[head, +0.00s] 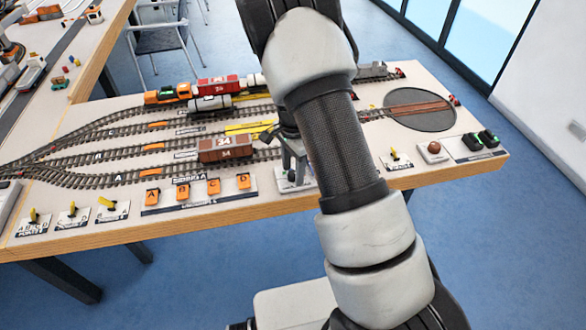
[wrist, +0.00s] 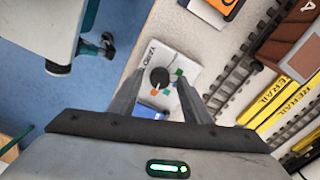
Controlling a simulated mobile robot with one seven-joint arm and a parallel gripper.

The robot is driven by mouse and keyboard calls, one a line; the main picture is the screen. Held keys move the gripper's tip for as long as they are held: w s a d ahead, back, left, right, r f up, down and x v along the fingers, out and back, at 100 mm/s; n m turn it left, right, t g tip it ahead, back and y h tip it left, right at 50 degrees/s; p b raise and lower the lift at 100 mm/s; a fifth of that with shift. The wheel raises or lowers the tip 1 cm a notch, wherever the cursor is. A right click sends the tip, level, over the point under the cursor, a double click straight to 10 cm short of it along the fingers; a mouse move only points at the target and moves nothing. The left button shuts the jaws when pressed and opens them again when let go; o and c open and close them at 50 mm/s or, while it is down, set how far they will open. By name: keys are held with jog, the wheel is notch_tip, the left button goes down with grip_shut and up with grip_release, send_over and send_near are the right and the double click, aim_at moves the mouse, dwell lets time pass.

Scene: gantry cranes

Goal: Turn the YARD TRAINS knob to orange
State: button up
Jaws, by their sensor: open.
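The YARD TRAINS knob (wrist: 159,77) is a small black round knob on a white plate (wrist: 187,66) in the middle of the wrist view. Green, orange and blue marks lie around it, to its right and below. Which mark it points at is too small to tell. My gripper (wrist: 160,83) is open, with one finger on each side of the knob in the picture; I cannot tell whether they touch it. In the head view my gripper (head: 295,160) is over the table's front part, above the plate (head: 296,184); the knob is hidden there.
The brown wagon (head: 226,149) stands on the track just left of my gripper. Yellow rerail strips (wrist: 283,100) lie near it. Orange blocks (head: 213,186) sit left along the front edge, and a turntable (head: 419,110) is at the right. The table edge (head: 240,215) is close.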

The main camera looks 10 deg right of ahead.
notch_tip(320, 180, up, 17)
jog(key=p, duration=0.2)
jog(key=shift+r, duration=0.1)
dwell(0.4)
notch_tip(320, 180, up, 18)
jog(key=n+t+y+p, duration=0.1)
jog(key=n+t+p, duration=0.1)
jog(key=n+p, duration=0.35)
send_over(293, 173)
jog(key=s, duration=1)
jog(key=s+r+n+t+p, duration=0.1)
jog(key=s+r+n, duration=0.3)
jog(key=s, duration=0.3)
jog(key=s+r+n+t+h+p, duration=0.1)
jog(key=s+r+n, duration=0.3)
jog(key=s, duration=0.4)
jog(key=shift+r+t+p, duration=0.25)
jog(key=shift+t+p, duration=0.55)
